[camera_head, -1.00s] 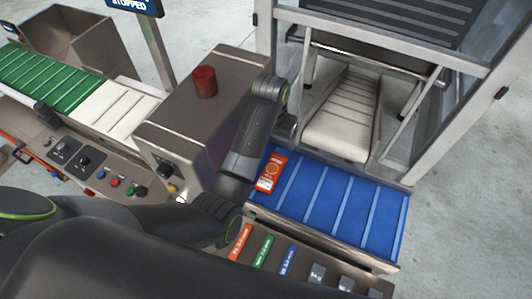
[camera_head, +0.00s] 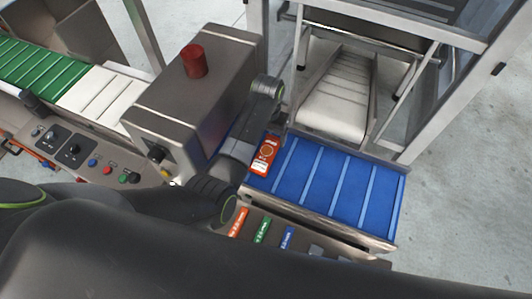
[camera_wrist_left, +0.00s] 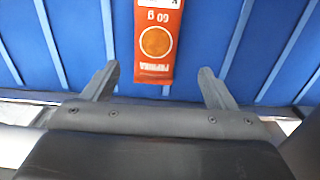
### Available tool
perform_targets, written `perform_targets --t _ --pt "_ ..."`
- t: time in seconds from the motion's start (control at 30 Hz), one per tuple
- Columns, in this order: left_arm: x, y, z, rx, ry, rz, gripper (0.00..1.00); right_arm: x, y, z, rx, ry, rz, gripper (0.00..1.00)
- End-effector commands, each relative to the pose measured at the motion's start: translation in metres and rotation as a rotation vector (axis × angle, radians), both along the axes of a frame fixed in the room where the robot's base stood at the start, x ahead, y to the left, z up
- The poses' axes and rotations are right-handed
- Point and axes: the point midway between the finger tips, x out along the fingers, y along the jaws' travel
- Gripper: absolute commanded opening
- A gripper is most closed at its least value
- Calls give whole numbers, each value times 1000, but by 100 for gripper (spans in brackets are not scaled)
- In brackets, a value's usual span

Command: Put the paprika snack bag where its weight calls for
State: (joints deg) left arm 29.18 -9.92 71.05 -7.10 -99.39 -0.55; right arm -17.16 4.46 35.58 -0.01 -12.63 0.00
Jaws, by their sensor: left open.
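The paprika snack bag (camera_head: 265,155) is orange-red with a ring print and a pale end. It lies on the left end of the blue belt (camera_head: 357,195). The left wrist view shows the bag (camera_wrist_left: 157,42) with its "60 g" print upside down. My left gripper (camera_wrist_left: 158,77) is open, its two fingers apart on either side of the bag's near end, with a gap on each side. In the head view my left wrist bends down at the far end of the bag, and the fingers are mostly hidden. My right gripper is not in view.
A metal cabinet with a red button (camera_head: 194,61) stands left of the belt. A green belt (camera_head: 40,66) and control panel (camera_head: 85,155) lie further left. Orange (camera_head: 238,222), green (camera_head: 262,230) and blue (camera_head: 287,238) labels sit before the blue belt. A metal frame rises behind it.

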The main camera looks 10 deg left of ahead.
Motion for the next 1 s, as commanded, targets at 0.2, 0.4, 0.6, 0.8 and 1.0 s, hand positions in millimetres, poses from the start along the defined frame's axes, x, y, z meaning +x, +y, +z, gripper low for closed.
perform_targets --t 0.2,0.4,0.6,0.8,1.0 --pt "-2 -1 -13 0 4 0 79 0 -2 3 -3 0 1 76" --pt "-5 -6 -40 1 4 1 79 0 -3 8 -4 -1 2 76" --pt "-4 -6 -56 0 1 1 79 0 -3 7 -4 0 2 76" --pt "-4 -6 -58 0 0 1 79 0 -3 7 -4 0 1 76" --pt "-4 -6 -57 0 0 1 61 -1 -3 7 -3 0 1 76"
